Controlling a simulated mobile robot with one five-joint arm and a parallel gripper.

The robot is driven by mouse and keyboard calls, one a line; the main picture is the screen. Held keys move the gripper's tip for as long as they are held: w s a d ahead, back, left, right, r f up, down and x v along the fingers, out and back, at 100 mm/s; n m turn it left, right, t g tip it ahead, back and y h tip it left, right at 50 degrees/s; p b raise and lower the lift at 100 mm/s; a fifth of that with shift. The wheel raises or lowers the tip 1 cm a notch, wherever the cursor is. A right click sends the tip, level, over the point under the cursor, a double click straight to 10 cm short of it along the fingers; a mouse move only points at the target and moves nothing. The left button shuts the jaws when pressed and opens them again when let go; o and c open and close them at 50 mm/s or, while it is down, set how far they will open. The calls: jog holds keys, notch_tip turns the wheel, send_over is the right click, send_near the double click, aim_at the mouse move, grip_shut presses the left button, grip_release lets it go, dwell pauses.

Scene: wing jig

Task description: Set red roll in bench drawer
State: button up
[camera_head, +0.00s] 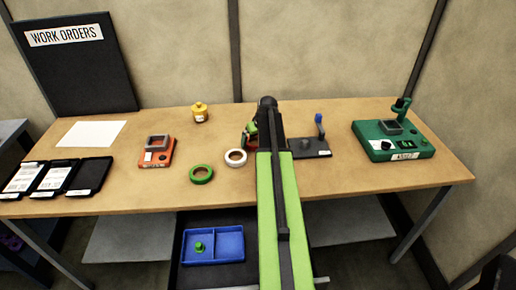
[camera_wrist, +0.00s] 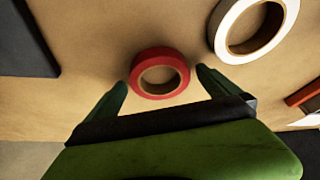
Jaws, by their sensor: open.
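The red roll (camera_wrist: 137,75) lies flat on the wooden bench in the wrist view. My gripper (camera_wrist: 161,79) is open, with one finger on each side of the roll's near part and small gaps visible. I cannot tell its height above the bench. In the head view my arm hides the roll, and my gripper (camera_head: 250,132) is only partly visible. The bench drawer (camera_head: 213,276) is open below the bench's front edge. It holds a blue divided tray (camera_head: 225,245) with a small green piece in its left compartment.
A white roll (camera_head: 235,151) lies close by, also in the wrist view (camera_wrist: 224,32). A green roll (camera_head: 202,180) and an orange device (camera_head: 157,158) are further left. A black block with a blue-topped post (camera_head: 312,152) is right of my arm. A green device (camera_head: 395,150) stands far right.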

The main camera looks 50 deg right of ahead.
jog(key=c, duration=1.6)
